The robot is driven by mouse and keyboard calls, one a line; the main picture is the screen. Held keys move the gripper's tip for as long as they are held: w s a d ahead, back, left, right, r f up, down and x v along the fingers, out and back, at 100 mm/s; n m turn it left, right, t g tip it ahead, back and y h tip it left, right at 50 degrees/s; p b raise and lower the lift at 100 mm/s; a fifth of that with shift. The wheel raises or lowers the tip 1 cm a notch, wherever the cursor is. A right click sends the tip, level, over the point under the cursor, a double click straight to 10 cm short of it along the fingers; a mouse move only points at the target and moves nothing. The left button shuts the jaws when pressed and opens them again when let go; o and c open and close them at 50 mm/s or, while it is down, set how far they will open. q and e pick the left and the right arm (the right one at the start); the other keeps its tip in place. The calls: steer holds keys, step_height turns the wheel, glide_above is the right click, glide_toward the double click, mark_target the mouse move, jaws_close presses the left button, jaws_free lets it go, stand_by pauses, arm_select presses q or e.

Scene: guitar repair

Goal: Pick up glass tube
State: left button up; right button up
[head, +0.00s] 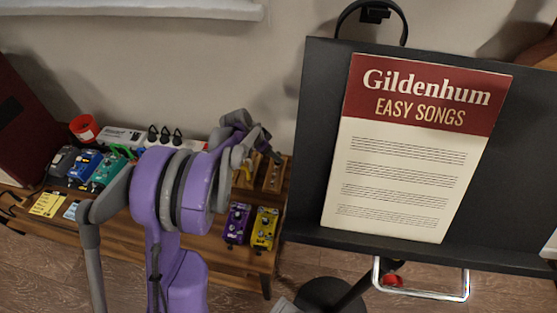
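I cannot make out a glass tube in the head view; it may be hidden behind my arm or too small to tell. My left arm, purple and grey, rises from the lower left across the low wooden bench (215,243). My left gripper (262,150) is over the bench's back right part, by a wooden rack (273,176). Its fingers are small and partly overlapped by the arm, so I cannot tell whether they are open or hold anything. My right gripper is not clearly in view.
Pedals in blue (84,165), purple (236,223) and yellow (264,228), a red cup (84,128) and a power strip (121,137) are on the bench. A black music stand (308,150) holding a songbook (412,150) stands at right.

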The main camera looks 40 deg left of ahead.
arm_select(q)
steer(key=b+x, duration=0.1)
steer(key=x, duration=0.3)
steer(key=shift+w, duration=0.2)
steer(key=shift+r, duration=0.1)
steer(key=shift+c, duration=0.3)
steer(key=c, duration=1)
steer(key=shift+r, duration=0.1)
